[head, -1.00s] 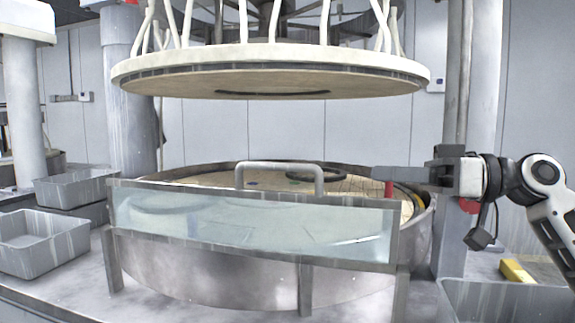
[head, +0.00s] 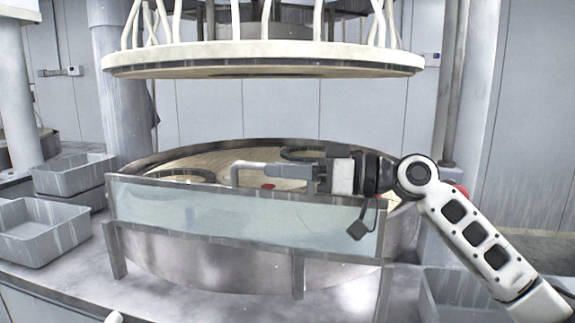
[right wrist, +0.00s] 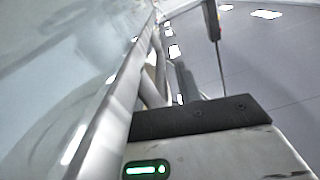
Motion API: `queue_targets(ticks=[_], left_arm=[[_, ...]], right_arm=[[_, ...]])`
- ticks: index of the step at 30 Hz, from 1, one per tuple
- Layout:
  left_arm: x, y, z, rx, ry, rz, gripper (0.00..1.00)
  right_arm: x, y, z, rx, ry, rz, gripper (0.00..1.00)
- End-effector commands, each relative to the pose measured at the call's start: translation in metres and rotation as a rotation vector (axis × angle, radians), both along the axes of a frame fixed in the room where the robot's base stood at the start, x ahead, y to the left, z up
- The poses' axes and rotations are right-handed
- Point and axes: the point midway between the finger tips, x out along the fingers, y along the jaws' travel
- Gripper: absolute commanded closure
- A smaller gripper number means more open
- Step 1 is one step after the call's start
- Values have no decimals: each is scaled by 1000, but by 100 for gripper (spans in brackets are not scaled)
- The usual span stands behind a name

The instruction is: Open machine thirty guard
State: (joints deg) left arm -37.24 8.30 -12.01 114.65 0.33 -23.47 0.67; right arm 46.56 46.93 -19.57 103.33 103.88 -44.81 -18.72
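The guard is a clear panel in a grey metal frame (head: 160,220), standing upright across the front of the round polishing machine (head: 215,265). A pale bar handle (head: 236,174) rises from its top edge; its right part is hidden behind my right gripper. My right gripper (head: 270,171) reaches in from the right at handle height, its grey fingers overlapping the handle bar. In the right wrist view the guard's top rail (right wrist: 105,110) runs beside the gripper, with the pale handle (right wrist: 152,88) near the fingers. I cannot tell whether the fingers touch or enclose it.
The large upper platen (head: 260,60) hangs above with hoses. Grey bins (head: 40,235) and (head: 75,175) stand at the left; another bin (head: 450,300) is at the lower right. Open space lies between the guard's top and the upper platen.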

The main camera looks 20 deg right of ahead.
Motion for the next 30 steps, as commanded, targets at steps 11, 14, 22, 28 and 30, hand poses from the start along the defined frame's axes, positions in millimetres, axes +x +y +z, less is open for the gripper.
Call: queue_targets(ticks=[11,14,22,28,30], left_arm=[[-1,-1,-1,-4,3,5,64],[-2,-1,-2,-4,5,5,64],[-3,-1,-11,-7,9,5,64],[-2,-4,-20,-15,1,-1,64],[-1,-5,-23,-16,-2,-3,64]], right_arm=[[0,0,0,0,0,0,100],[0,0,0,-1,-1,0,100],[-7,6,-3,-38,-57,2,100],[-20,18,-8,-112,-169,4,100],[-25,24,-10,-146,-220,5,100]])
